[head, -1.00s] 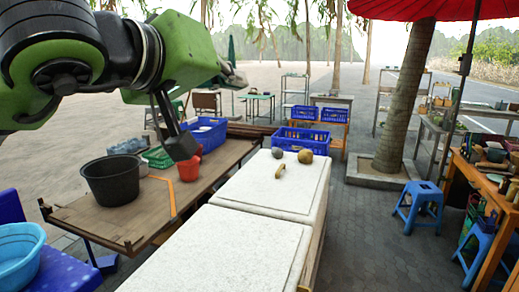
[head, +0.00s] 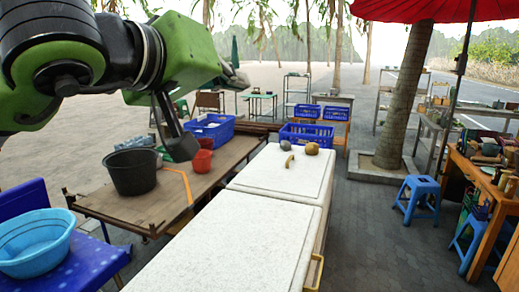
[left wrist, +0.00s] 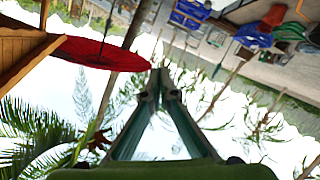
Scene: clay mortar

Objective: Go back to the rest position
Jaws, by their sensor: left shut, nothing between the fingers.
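My left arm comes in from the upper left of the head view, raised and bent. Its gripper (head: 181,147) points down, in front of the wooden table in the picture. In the left wrist view the two fingers (left wrist: 160,82) meet at their tips with nothing between them. That view looks tilted, mostly at sky, branches and a red parasol. My right gripper is in neither view.
A white-topped chest (head: 270,178) carries a grey ball (head: 285,145), a brown ball (head: 312,148) and a tan curved piece (head: 289,162). A dark bucket (head: 133,174) stands on the wooden table (head: 150,210). A blue basin (head: 35,246) is at lower left.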

